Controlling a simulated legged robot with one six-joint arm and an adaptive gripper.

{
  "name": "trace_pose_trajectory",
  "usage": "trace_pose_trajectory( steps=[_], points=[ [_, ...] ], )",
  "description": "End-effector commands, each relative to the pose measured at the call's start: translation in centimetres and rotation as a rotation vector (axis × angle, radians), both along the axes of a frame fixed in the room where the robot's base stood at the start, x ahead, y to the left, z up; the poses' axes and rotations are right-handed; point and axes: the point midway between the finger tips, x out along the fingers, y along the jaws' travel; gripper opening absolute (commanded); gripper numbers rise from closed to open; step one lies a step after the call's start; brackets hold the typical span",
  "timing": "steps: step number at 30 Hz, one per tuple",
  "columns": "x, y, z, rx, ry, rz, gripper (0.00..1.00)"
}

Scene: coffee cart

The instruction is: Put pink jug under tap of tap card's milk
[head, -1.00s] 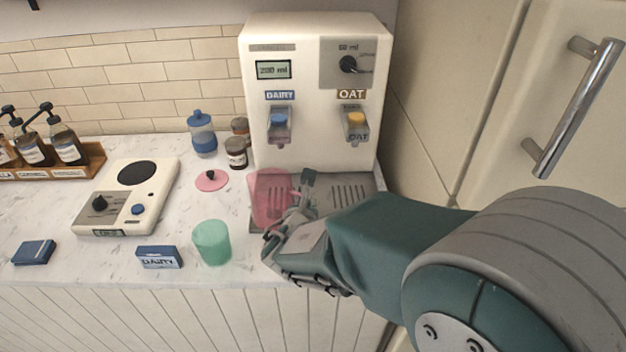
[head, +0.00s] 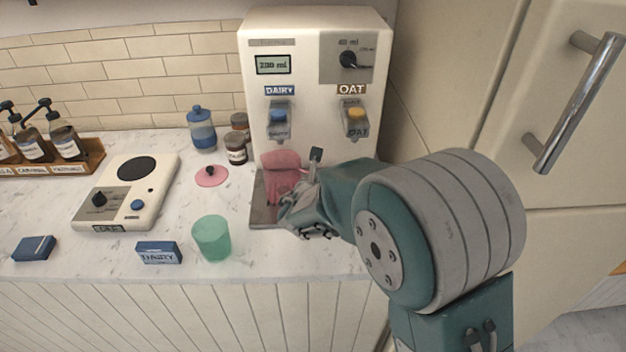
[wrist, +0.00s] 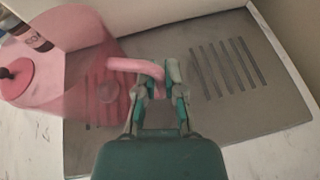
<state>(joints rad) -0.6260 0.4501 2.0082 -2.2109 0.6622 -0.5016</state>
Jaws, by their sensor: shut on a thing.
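The pink jug (head: 283,178) is translucent and held over the left part of the drip tray (head: 263,213), below the tap marked DAIRY (head: 278,119). My gripper (head: 308,180) is shut on the jug's handle; the wrist view shows the fingers (wrist: 158,82) around the pink handle and the jug (wrist: 95,85) to their left. Whether the jug's base touches the tray is unclear. The tap card (head: 159,253) lies at the counter's front and reads DAIRY. The other tap (head: 355,118) is marked OAT.
A green cup (head: 212,238) stands at the front, left of the tray. A cabinet door (head: 465,110) bounds the right.

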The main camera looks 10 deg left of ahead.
Motion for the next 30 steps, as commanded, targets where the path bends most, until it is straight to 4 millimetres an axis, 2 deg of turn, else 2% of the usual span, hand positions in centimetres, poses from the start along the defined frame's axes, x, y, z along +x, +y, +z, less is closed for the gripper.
trace_pose_trajectory(
  steps=[6, 7, 8, 9, 21, 26, 30],
  points=[
    [0.0, 0.0, -0.1, 0.001, -0.002, -0.001, 0.00],
    [0.0, 0.0, -0.2, 0.000, 0.000, 0.000, 0.25],
    [0.0, 0.0, -0.2, 0.000, 0.000, 0.000, 0.39],
    [0.0, 0.0, -0.2, 0.000, 0.000, 0.000, 0.46],
    [0.0, 0.1, 0.1, -0.001, 0.000, 0.001, 0.46],
    [-2.1, 0.0, 1.0, -0.001, 0.000, 0.004, 0.46],
    [-4.8, -0.2, 2.1, 0.001, -0.001, 0.004, 0.46]
  ],
)
